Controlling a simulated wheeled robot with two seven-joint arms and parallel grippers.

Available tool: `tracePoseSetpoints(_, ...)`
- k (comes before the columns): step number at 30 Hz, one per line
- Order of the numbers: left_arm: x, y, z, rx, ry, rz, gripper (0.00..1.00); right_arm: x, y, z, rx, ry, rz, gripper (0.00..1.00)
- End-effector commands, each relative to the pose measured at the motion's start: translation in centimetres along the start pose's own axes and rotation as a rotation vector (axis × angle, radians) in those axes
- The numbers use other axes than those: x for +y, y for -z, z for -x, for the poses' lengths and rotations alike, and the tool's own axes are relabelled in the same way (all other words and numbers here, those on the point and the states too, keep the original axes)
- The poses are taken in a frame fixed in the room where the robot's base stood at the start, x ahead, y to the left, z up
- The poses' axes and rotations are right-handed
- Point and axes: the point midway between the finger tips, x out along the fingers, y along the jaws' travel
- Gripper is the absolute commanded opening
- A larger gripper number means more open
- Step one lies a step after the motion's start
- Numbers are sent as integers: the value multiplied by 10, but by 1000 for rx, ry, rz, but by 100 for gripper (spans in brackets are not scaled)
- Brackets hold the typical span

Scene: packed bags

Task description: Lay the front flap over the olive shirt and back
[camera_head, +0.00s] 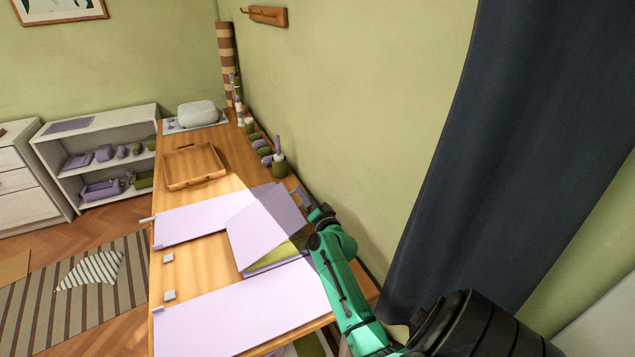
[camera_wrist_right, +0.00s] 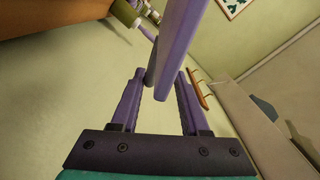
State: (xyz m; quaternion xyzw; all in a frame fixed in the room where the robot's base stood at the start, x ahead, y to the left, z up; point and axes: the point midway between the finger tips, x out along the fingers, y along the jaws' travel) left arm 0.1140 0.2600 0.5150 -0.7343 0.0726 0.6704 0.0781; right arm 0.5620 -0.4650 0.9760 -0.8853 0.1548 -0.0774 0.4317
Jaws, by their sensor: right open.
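A lilac folding board lies on the wooden table in the head view. One lilac flap (camera_head: 258,222) stands tilted up over the middle of the board. A strip of the olive shirt (camera_head: 279,253) shows under it, and the rest is hidden. My right gripper (camera_head: 302,198) is at the wall side of the raised flap, close to its upper edge. In the right wrist view, the gripper (camera_wrist_right: 158,92) is open, and a lilac panel edge (camera_wrist_right: 178,45) shows between its fingers; I cannot tell whether they touch it. My left gripper is not in view.
Flat lilac panels lie at the far side (camera_head: 190,222) and near side (camera_head: 235,322) of the board. A wooden tray (camera_head: 168,184) is farther back. Bottles (camera_head: 279,165) and small items line the wall edge. A dark curtain (camera_head: 510,150) hangs at right.

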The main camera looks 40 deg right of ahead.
Motion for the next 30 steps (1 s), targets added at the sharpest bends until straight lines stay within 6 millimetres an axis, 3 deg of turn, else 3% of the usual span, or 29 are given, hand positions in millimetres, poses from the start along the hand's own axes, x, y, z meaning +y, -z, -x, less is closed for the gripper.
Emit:
tracePoseSetpoints(12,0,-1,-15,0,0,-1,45,3,-3,95,-3,-3,2,45)
tracePoseSetpoints(15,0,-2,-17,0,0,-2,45,2,-2,110,-3,-2,3,45)
tracePoseSetpoints(30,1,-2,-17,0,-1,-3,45,0,0,116,-1,0,1,45)
